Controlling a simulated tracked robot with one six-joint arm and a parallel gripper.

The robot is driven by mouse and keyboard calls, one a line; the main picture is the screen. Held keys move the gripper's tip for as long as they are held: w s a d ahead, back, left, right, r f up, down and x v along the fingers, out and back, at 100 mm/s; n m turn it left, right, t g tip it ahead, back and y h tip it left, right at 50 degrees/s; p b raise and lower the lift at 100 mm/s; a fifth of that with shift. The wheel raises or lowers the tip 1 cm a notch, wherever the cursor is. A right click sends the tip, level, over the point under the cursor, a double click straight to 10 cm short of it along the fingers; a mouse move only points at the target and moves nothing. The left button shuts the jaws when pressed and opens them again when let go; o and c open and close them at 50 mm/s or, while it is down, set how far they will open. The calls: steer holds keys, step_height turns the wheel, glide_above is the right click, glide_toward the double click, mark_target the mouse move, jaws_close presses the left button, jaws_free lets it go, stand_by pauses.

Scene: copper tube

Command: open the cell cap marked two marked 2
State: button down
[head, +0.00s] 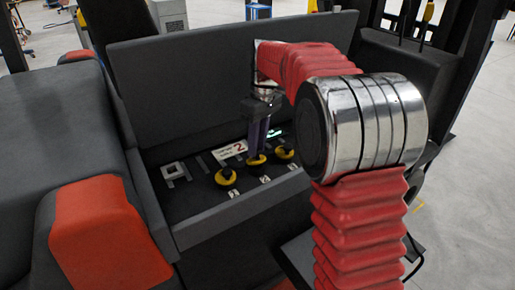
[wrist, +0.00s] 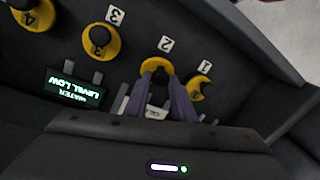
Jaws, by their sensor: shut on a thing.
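The cell cap marked 2 (wrist: 153,64) is a yellow round cap next to a white label with a 2 (wrist: 165,43). In the head view it is the middle visible yellow cap (head: 256,160) in the dark tray. My gripper (wrist: 157,84) has its two purple fingers shut on this cap, one on each side. The fingers hide part of the cap. In the head view my gripper (head: 258,150) points down onto the cap from above. The cap appears to sit in its place in the row.
Cap 1 (wrist: 195,88) is close beside my fingers and partly covered. Cap 3 (wrist: 101,41) and cap 4 (wrist: 40,16) line the other side. A display (wrist: 75,90) reads water level low. Tray walls (head: 250,205) surround the row.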

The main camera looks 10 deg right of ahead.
steer(key=shift+w+a+r+g, duration=0.1)
steer(key=shift+w+g, duration=0.25)
steer(key=shift+g, duration=0.25)
steer(key=c, duration=1.5)
jaws_free()
steer(key=shift+r, duration=0.15)
steer(key=v, duration=0.3)
steer(key=s+v, duration=0.1)
steer(key=v, duration=0.2)
steer(key=a+v, duration=0.1)
steer(key=v, duration=0.2)
steer(key=shift+s+r, duration=0.3)
steer(key=shift+r, duration=0.15)
